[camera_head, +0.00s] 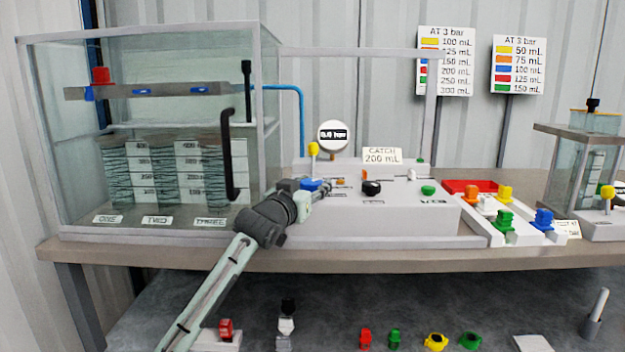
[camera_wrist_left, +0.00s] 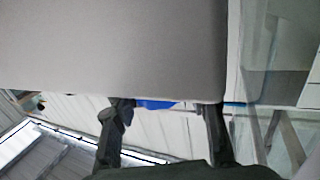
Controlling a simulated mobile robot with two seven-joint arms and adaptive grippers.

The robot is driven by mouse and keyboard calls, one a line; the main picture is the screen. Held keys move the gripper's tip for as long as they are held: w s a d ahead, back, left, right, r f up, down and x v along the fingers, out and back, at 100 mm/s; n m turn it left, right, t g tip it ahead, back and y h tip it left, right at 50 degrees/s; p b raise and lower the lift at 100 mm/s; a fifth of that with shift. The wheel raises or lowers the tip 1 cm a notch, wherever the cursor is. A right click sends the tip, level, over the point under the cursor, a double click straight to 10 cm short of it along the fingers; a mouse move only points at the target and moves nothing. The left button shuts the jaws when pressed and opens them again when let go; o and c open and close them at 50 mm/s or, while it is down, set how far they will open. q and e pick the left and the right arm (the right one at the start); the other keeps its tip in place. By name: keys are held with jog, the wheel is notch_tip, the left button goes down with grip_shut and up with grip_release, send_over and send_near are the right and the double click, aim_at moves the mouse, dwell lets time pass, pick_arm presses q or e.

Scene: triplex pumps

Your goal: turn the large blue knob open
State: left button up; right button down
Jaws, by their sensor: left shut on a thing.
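The large blue knob (camera_head: 311,184) sits on the left part of the white pump console, behind the end of my left arm. My left gripper (camera_head: 318,190) reaches it from the front and is shut on it; the fingers partly hide it. In the left wrist view, a strip of the blue knob (camera_wrist_left: 157,104) shows between the two dark fingers of the gripper (camera_wrist_left: 165,112). How far the knob is turned cannot be told. My right gripper is in neither view.
A yellow-topped lever (camera_head: 313,149) and a round gauge (camera_head: 333,135) stand just behind the knob. A black knob (camera_head: 371,187) and a green button (camera_head: 428,190) are to its right. A glass tank with a black handle (camera_head: 229,155) stands close on the left.

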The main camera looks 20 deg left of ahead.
aim_at(313, 180)
pick_arm(q)
jog(key=shift+m+h, duration=0.3)
jog(key=shift+h, duration=0.2)
jog(key=o, duration=1.2)
jog(key=shift+r, duration=0.1)
notch_tip(313, 180, up, 10)
jog(key=shift+f, duration=0.1)
